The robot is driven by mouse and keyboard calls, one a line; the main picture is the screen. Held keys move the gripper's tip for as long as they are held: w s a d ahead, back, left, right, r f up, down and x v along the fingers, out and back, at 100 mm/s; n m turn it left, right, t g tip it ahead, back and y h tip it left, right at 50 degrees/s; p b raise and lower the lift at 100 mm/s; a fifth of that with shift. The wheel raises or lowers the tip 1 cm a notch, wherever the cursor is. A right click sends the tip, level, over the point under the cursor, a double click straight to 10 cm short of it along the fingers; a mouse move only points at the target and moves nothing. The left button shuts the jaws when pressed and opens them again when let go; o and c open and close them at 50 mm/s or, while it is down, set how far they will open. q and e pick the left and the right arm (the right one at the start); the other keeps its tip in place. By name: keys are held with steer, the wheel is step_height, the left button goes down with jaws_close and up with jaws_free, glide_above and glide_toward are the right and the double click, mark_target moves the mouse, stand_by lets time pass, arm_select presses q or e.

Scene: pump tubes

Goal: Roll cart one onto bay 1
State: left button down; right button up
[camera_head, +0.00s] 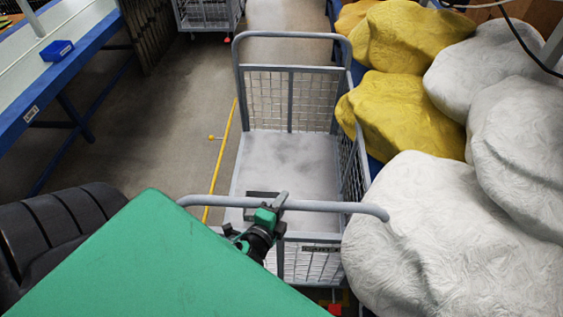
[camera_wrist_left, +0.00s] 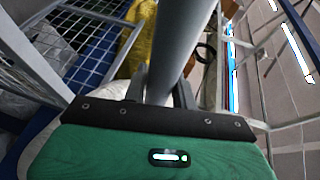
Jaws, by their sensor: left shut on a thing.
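The grey cart (camera_head: 288,158) with mesh sides and an empty flat deck stands in front of me, its near handle bar (camera_head: 335,206) toward me. A dark label plate (camera_head: 320,249) sits on its near mesh panel; I cannot read it. My left gripper (camera_head: 270,211) is shut on the near handle bar, left of its middle. In the left wrist view the fingers (camera_wrist_left: 160,90) stand on both sides of the grey bar (camera_wrist_left: 182,40). I cannot tell which floor area is bay 1. My right gripper is not in view.
White sacks (camera_head: 430,235) and yellow sacks (camera_head: 395,115) are piled close along the cart's right side. A yellow floor line (camera_head: 228,130) runs along its left. A blue-edged table (camera_head: 70,75) stands left. Another mesh cart (camera_head: 208,14) stands beyond.

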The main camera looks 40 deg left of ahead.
arm_select(q)
steer(key=c, duration=1.1)
jaws_free()
steer(key=shift+s+d+b, duration=0.1)
steer(key=shift+s+b, duration=0.2)
steer(key=shift+s, duration=0.3)
steer(key=shift+b+v, duration=2.5)
steer(key=shift+v, duration=3.8)
